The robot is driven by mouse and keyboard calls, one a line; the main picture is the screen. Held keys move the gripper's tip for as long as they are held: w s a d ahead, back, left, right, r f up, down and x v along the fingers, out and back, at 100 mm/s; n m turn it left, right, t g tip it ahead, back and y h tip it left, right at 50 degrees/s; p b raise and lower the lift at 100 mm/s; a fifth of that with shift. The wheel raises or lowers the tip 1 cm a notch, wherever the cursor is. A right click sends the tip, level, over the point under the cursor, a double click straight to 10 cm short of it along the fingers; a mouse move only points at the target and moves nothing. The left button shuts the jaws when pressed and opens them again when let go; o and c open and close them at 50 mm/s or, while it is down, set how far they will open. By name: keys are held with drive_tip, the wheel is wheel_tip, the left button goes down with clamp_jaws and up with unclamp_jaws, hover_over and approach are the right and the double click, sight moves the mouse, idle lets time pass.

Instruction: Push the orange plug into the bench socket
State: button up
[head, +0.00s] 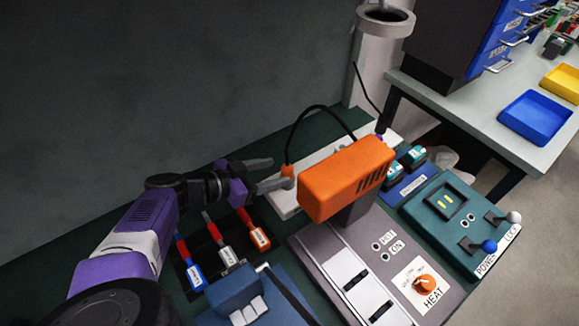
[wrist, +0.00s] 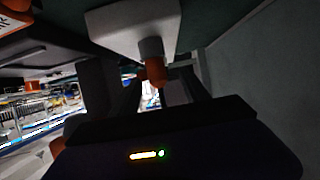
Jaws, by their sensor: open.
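The orange plug (head: 287,170) stands at the left end of the white bench socket strip (head: 288,204), with a black cable arching up from it. In the wrist view the orange plug (wrist: 155,71) is in line with a grey round part at the end of the white socket block (wrist: 133,18). I cannot tell how deep it sits. My gripper (head: 268,174) is open just left of the plug. In the wrist view its two dark fingers (wrist: 150,92) lie either side of the plug, and no grip on it shows.
An orange-topped heater unit (head: 345,182) stands close right of the plug. A teal switch box (head: 455,225) is farther right. Labelled blue, white and orange tube pieces (head: 228,257) lie in front of my arm. A grey wall is behind the bench.

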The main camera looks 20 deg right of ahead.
sight(284, 170)
drive_tip(key=shift+r+p+x, duration=0.2)
drive_tip(key=shift+p+x, duration=0.45)
drive_tip(key=shift+x, duration=1.15)
drive_tip(key=x, duration=0.2)
drive_tip(key=p+x, duration=0.1)
drive_tip(key=x, duration=0.1)
drive_tip(key=shift+s+d, duration=0.1)
drive_tip(key=shift+s, duration=0.15)
clamp_jaws()
